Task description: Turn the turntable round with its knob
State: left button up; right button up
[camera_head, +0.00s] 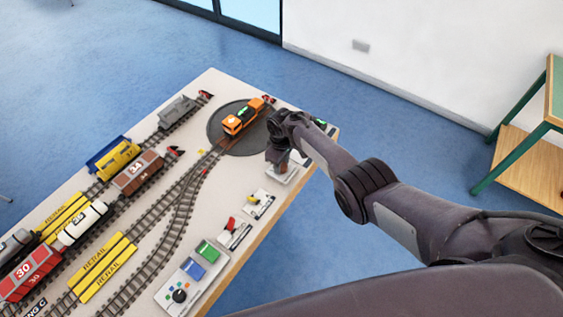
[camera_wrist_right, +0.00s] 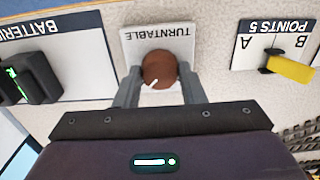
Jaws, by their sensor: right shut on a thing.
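The turntable (camera_head: 222,128) is a dark round disc at the far end of the layout table. An orange locomotive (camera_head: 243,116) stands on it. The turntable's knob (camera_wrist_right: 160,69) is round and brown with a white pointer mark, on a white plate (camera_wrist_right: 183,36) lettered TURNTABLE. My right gripper (camera_wrist_right: 159,76) has its two grey fingers on either side of the knob, shut on it. In the head view my right gripper (camera_head: 280,158) is over the table's right edge and its wrist hides the knob. My left gripper is not in view.
A points panel with a yellow lever (camera_wrist_right: 292,68) is to the right of the knob, and a batteries panel with dark blocks (camera_wrist_right: 36,78) is to the left. Tracks with several wagons (camera_head: 138,173) fill the table's left side. A control box (camera_head: 190,275) sits at the near edge.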

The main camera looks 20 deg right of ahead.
jog(key=o, duration=1)
jog(key=shift+r+p, duration=0.3)
jog(key=shift+r, duration=0.25)
jog(key=shift+r+p, duration=0.75)
jog(key=shift+r, duration=2.6)
